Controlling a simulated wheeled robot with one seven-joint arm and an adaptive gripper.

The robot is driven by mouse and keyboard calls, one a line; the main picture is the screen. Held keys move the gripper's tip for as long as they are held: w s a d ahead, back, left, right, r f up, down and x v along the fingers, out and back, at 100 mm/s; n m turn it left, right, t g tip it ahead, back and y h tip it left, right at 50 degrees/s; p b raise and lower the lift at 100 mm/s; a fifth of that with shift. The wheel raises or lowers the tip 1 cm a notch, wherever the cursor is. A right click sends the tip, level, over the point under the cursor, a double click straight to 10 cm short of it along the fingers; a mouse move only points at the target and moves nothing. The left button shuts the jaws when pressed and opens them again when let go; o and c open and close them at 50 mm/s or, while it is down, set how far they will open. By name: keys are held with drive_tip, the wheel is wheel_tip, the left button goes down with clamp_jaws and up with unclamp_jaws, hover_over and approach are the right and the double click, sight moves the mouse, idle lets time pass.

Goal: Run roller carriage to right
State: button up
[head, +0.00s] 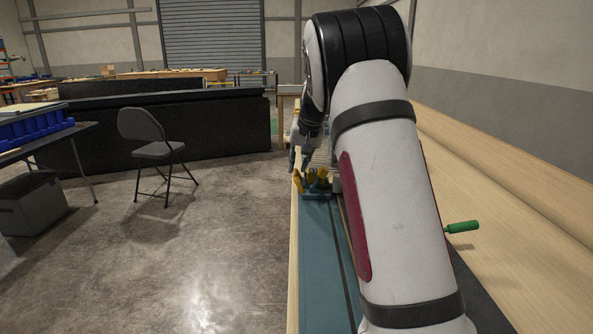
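A small teal carriage with upright yellow parts (317,189) sits on a long teal strip (318,245) that runs along the wooden bench. It looks like the roller carriage, but its rollers are too small to make out. My gripper (298,166) points down just above the carriage's yellow parts, at its left side. Its two dark fingers look apart, with nothing visible between them. I cannot tell whether a fingertip touches the yellow parts. My arm hides the right side of the carriage and much of the strip.
A green handle (462,227) sticks out right of my arm over the wooden bench (490,190). A dark folding chair (155,150) stands on open concrete floor to the left. A table with blue bins (35,128) is at far left.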

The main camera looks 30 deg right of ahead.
drive_tip(key=shift+x, duration=1.2)
clamp_jaws()
